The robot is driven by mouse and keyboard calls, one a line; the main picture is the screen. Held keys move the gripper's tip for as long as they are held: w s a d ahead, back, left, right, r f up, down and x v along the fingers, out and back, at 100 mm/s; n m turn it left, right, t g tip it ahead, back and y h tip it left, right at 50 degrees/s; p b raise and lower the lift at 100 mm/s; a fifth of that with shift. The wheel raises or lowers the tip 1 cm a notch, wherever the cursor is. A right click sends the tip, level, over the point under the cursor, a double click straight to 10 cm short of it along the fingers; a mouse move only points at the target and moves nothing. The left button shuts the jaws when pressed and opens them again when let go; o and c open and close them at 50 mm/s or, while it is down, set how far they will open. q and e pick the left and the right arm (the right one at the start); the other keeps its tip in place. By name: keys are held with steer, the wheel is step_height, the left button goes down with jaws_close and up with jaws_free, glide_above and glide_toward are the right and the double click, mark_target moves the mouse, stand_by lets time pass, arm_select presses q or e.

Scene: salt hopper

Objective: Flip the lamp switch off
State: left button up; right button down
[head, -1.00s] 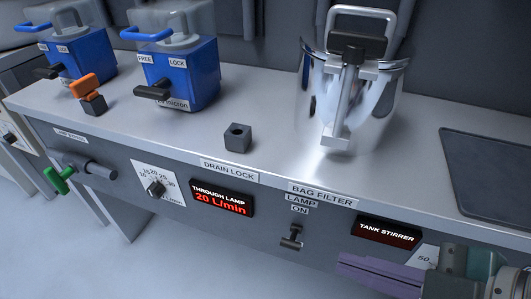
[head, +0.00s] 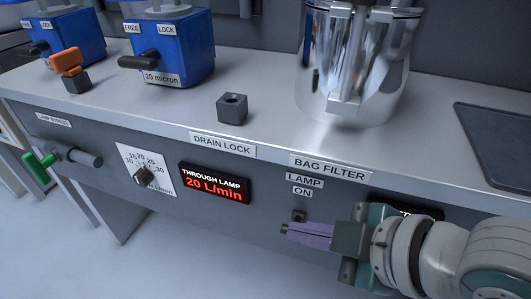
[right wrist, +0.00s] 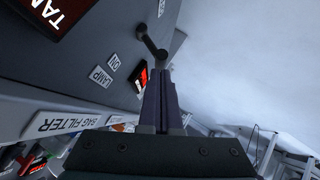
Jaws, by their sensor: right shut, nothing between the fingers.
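The lamp switch (head: 299,215) is a small dark lever on the grey front panel, below the LAMP and ON labels (head: 303,186). In the head view its lower part is hidden behind my right gripper (head: 287,230). In the right wrist view the lever (right wrist: 151,42) shows as a dark bar with rounded ends, just beyond my purple fingertips (right wrist: 160,72). My right gripper is shut and empty, with its tips close to the lever. I cannot tell whether they touch it. My left gripper is not in view.
A green-handled valve (head: 40,168) sticks out at the left. Above, the counter carries a dark block (head: 232,108), a steel bag filter (head: 390,88) and blue housings (head: 188,55).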

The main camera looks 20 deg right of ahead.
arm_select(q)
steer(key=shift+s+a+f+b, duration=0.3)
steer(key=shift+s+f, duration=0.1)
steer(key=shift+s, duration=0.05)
arm_select(e)
steer(key=shift+s+a+f+n+t, duration=0.2)
steer(key=shift+s+f+n+t, duration=0.15)
steer(key=shift+f+t, duration=0.25)
arm_select(q)
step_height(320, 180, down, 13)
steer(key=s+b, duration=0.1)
steer(key=b, duration=1.2)
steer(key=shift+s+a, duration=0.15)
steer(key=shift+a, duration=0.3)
arm_select(e)
step_height(320, 180, down, 6)
steer(key=n+t+h, duration=0.2)
steer(key=n+t, duration=0.2)
steer(key=t, duration=0.2)
steer(key=shift+s+a, duration=0.35)
steer(key=shift+s, duration=0.1)
arm_select(q)
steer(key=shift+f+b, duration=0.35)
steer(key=shift+b, duration=0.05)
arm_select(e)
steer(key=shift+n, duration=0.35)
